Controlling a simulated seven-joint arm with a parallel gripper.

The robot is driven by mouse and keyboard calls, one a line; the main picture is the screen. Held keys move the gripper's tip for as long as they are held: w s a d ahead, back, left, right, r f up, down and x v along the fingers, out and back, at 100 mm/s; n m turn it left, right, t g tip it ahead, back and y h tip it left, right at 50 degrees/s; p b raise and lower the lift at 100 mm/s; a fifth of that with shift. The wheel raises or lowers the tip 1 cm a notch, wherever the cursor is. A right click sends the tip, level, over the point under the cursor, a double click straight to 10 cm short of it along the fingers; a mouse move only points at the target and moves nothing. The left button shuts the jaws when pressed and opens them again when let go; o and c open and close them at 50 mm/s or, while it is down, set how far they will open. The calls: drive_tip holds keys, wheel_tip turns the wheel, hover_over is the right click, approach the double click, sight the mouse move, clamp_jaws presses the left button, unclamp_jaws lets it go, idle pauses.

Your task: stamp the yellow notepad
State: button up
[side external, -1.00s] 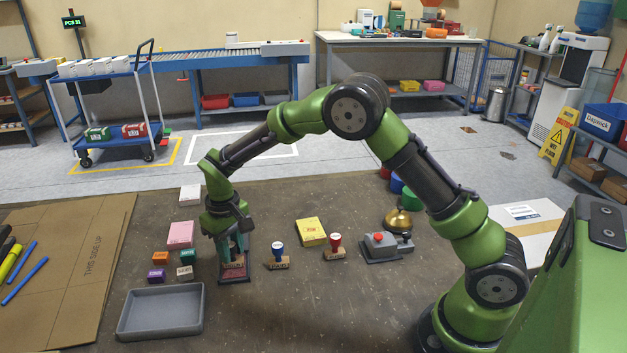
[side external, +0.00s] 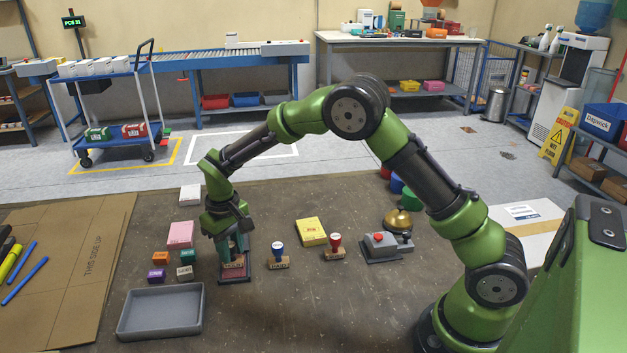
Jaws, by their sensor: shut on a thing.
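The yellow notepad (side external: 311,232) lies flat on the dark mat, to the right of my gripper. My gripper (side external: 234,248) points down and is shut on a stamp (side external: 235,262), whose wooden block sits on or just above a dark red ink pad (side external: 234,276). The stamp's handle is mostly hidden by the fingers. A blue-handled stamp (side external: 278,254) stands right of the pad, and a red-handled stamp (side external: 335,247) stands in front of the notepad's right side.
A grey tray (side external: 160,335) lies at the front left. Small coloured boxes (side external: 160,258) and a pink pad (side external: 181,234) are left of my gripper. A grey device with a red button (side external: 380,244) and a brass bell (side external: 398,221) stand right of the notepad. The front middle is clear.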

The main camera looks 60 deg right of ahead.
drive_tip(key=shift+r, duration=3.45)
drive_tip(key=shift+d, duration=0.1)
drive_tip(key=d+m, duration=0.2)
drive_tip(key=d, duration=0.8)
drive_tip(key=n, duration=0.2)
approach(308, 223)
drive_tip(key=shift+d+f, duration=0.15)
drive_tip(key=shift+f, duration=1.6)
drive_tip(key=shift+f, duration=0.6)
drive_tip(key=shift+r, duration=0.1)
wheel_tip(308, 223, up, 7)
